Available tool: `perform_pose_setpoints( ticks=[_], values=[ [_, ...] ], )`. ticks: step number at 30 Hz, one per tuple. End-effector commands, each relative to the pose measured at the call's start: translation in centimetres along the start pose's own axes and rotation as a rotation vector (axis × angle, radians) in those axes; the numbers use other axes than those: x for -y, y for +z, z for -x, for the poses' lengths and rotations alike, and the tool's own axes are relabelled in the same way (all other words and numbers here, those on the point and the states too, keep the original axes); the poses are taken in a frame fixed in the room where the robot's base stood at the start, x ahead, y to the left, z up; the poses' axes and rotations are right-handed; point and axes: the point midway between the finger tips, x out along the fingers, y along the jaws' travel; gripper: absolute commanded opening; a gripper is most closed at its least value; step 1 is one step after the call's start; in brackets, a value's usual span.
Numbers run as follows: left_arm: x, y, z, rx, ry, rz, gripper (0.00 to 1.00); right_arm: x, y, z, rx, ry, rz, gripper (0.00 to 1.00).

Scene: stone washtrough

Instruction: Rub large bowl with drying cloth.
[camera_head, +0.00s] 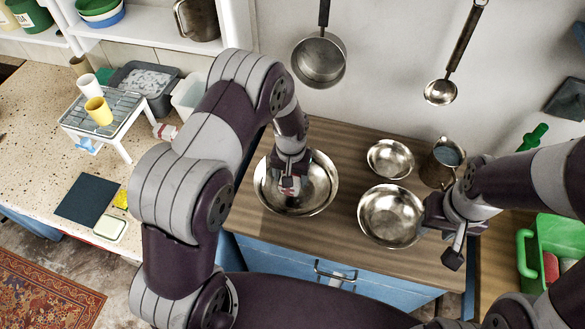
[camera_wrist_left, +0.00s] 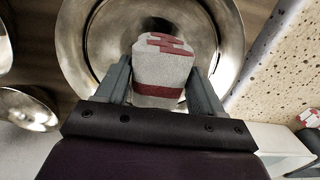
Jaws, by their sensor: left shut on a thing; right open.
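The large bowl (camera_head: 322,190), shiny metal, stands at the left of the wooden counter. My left gripper (camera_head: 289,188) is inside its rim, pointing down, and is shut on the drying cloth (camera_wrist_left: 163,72). The cloth is a white bundle with red bands; only a little of it shows in the head view. In the left wrist view the large bowl (camera_wrist_left: 92,35) lies behind the cloth. I cannot tell whether the cloth touches the bowl's inside. My right gripper (camera_head: 452,243) is open, just right of a medium metal bowl (camera_head: 391,216); its fingertips are partly hidden.
A small metal bowl (camera_head: 390,159) and a metal jug (camera_head: 437,163) stand behind. A pan (camera_head: 319,60) and a ladle (camera_head: 440,92) hang on the wall. A green crate (camera_head: 555,245) is at the right. A rack (camera_head: 103,110) with cups is at the left.

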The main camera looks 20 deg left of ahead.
Motion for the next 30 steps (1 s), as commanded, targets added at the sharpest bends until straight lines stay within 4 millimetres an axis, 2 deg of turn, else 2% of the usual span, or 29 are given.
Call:
perform_pose_setpoints(
  ticks=[3, 7, 23, 27, 30],
  values=[
    [0.1, -0.1, 1.4, 0.0, 0.0, 0.0, 0.43, 0.0, -0.1, 1.1, 0.0, 0.0, 0.0, 0.43],
    [0.1, -0.2, 1.9, 0.001, 0.0, 0.001, 0.43, 0.0, -0.2, 1.5, 0.0, 0.0, 0.0, 0.43],
    [0.1, -0.2, 1.9, 0.001, 0.0, 0.0, 0.43, 0.0, -0.2, 1.4, 0.0, 0.0, 0.0, 0.43],
    [0.2, -0.3, 1.4, 0.001, 0.0, 0.001, 0.43, 0.0, 0.0, 0.2, 0.0, 0.0, 0.0, 0.43],
    [0.3, -0.3, 1.7, 0.001, 0.0, 0.001, 0.43, 0.0, 0.0, 0.2, 0.0, 0.0, 0.0, 0.43]
  ],
)
